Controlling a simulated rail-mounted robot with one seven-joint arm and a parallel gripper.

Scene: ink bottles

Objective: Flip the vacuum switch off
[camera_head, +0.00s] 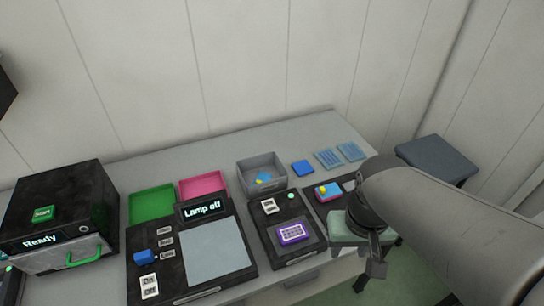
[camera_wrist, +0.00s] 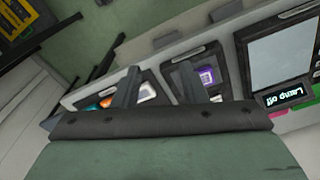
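No label reading vacuum is legible in either view. A black panel (camera_head: 296,249) in the middle of the counter carries a small white switch (camera_head: 269,206), a lit green light (camera_head: 291,196) and a purple plate (camera_head: 293,233). The switch's position is too small to read. The panel also shows in the wrist view (camera_wrist: 218,66). My gripper (camera_wrist: 157,78) is open, its two dark fingers apart with nothing between them. In the head view my arm covers much of it, to the right of the panel, near the counter's front edge.
A lamp panel reading "Lamp off" (camera_head: 202,209) has an On/Off switch (camera_head: 149,286). A black box reading "Ready" (camera_head: 72,210) stands left. A grey bin (camera_head: 246,184), green tray (camera_head: 151,203) and pink tray (camera_head: 203,186) sit behind. A dark stool (camera_head: 436,156) stands right.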

